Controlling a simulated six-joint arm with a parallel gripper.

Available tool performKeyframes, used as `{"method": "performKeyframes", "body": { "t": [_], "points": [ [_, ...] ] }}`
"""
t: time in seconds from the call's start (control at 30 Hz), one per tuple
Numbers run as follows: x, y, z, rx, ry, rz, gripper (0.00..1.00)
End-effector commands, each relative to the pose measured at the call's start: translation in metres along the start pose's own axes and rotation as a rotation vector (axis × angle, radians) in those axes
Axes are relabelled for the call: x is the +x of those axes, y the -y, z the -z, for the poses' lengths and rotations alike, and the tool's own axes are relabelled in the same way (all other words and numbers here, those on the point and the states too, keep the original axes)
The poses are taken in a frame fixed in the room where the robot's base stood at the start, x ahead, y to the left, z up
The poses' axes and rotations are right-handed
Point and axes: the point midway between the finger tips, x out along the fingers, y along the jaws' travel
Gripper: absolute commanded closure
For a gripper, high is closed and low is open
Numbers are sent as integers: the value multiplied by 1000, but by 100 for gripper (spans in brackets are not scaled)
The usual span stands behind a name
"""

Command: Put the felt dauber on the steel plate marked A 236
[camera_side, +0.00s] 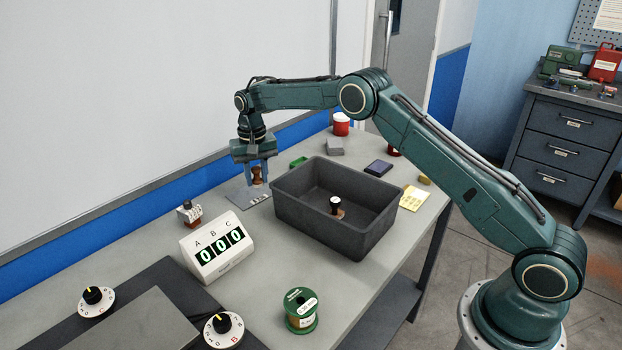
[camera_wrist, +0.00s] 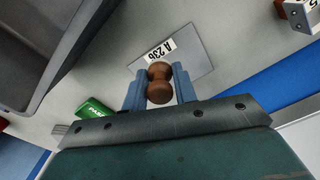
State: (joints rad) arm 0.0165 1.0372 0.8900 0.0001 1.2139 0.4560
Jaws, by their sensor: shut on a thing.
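My gripper (camera_side: 258,180) points down at the far side of the bench, its blue fingers shut on the felt dauber (camera_side: 257,173), a brown turned wooden piece. In the wrist view the dauber (camera_wrist: 160,82) sits between the two fingers (camera_wrist: 159,88). The steel plate (camera_side: 240,194) lies flat on the bench under the gripper. In the wrist view the plate (camera_wrist: 196,56) shows its label "A 236" just beyond the dauber. The dauber is over the plate; I cannot tell whether its lower end touches it.
A dark grey bin (camera_side: 300,213) stands close right of the plate, with a black-topped piece (camera_side: 335,205) inside. A green block (camera_side: 298,162) lies behind the bin. A counter box (camera_side: 212,250) and a numbering stamp (camera_side: 189,213) stand nearer, left. A wire spool (camera_side: 301,311) is in front.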

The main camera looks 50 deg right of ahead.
Motion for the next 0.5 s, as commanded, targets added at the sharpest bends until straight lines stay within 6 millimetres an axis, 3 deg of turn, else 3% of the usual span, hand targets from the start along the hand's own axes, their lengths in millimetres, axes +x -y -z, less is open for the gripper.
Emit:
{"method": "performKeyframes", "body": {
  "t": [0.23, 0.5],
  "points": [
    [33, 0, 0, 0, 2, -1, 94],
    [40, 0, 0, 0, 0, 0, 94]
  ]
}}
